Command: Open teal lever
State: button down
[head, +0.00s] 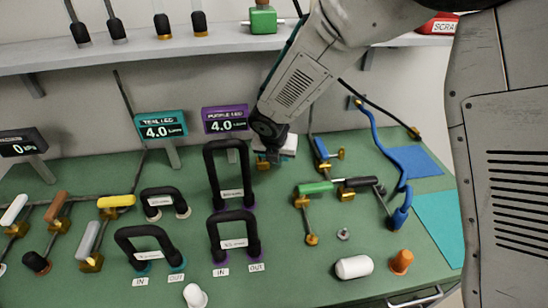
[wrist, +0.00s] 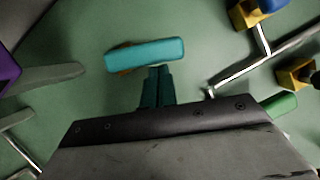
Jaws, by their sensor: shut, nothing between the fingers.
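The teal lever (wrist: 145,54) has a rounded teal handle that lies nearly crosswise in the wrist view, with a bit of brass showing at its left end. My gripper (wrist: 158,72) is shut and empty. Its fingertips are close below the middle of the teal handle in the wrist view; I cannot tell whether they touch it. In the head view my gripper (head: 268,156) reaches down at the back of the green bench, and the arm and fingers mostly hide the teal lever there.
A blue-handled valve (head: 321,147) and a green-handled valve (head: 315,188) stand to the right. Black hose loops (head: 231,175) and the purple LED display (head: 225,118) are to the left. A shelf (head: 150,54) runs above the bench. A white cylinder (head: 354,267) lies in front.

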jog(key=shift+w+d, duration=0.6)
jog(key=shift+w, duration=0.4)
dwell(0.3)
